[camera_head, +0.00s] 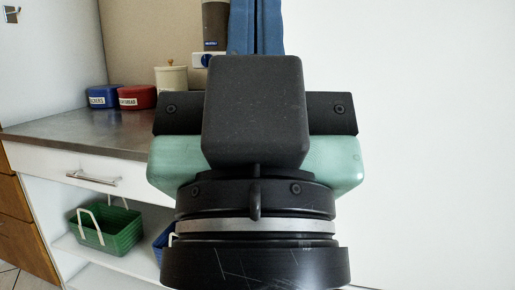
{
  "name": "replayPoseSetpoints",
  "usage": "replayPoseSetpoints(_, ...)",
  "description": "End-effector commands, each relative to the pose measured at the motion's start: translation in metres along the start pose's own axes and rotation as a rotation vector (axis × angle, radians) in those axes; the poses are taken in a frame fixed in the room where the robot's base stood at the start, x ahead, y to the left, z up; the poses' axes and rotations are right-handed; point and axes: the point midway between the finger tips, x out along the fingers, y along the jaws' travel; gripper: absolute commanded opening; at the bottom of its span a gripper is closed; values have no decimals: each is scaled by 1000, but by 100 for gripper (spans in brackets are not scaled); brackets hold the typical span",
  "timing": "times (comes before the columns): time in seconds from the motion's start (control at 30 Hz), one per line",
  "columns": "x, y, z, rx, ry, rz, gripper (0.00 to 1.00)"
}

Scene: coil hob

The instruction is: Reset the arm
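My gripper (254,160) fills the middle of the head view, seen from behind. Its black housing, pale green body and round black wrist with a silver ring are close to the camera. Its fingers are hidden behind the housing, so I cannot tell whether they are open or shut, or whether they hold anything. No coil hob shows in this view.
A grey worktop (70,130) runs behind on the left, with a blue tin (103,97), a red tin (137,98) and a cream canister (171,78). A green basket (105,232) stands on the shelf below. A plain white surface (430,140) fills the right.

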Motion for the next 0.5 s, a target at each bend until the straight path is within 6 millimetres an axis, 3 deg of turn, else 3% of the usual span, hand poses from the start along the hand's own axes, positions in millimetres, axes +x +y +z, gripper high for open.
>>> replayPoseSetpoints(0.03, 18, 1, -14, -3, -6, 2, 0)
replayPoseSetpoints(0.27, 59, 1, -52, -6, -7, 2, 0)
replayPoseSetpoints(0.5, 113, 1, -102, -7, -8, 2, 0)
